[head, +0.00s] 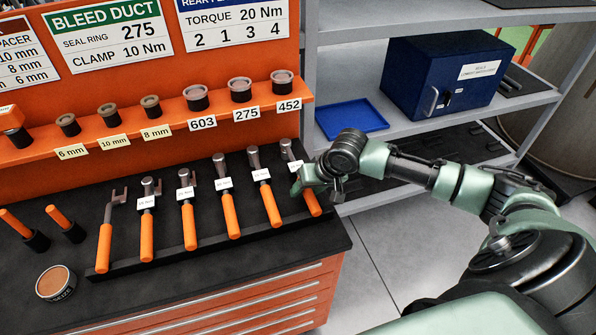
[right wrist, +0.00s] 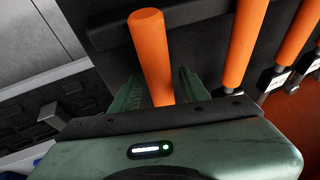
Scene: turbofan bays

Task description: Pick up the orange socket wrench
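The orange socket wrench at the right end of the tool row has an orange handle (head: 311,203) and a grey head with a white label (head: 291,166). It rests in the black rack, its upper part partly hidden by my right gripper (head: 306,187). In the right wrist view, its handle (right wrist: 152,55) runs between the two green fingers of my right gripper (right wrist: 160,88), with a finger on each side. The fingers look spread, with narrow gaps beside the handle. My left gripper is out of view.
Several similar orange-handled tools (head: 230,215) stand close by to the left in the rack (head: 180,262). Sockets line an orange shelf (head: 180,131) above. A grey shelf unit holds a blue box (head: 425,85) and a blue tray (head: 352,118). A round tin (head: 56,283) sits front left.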

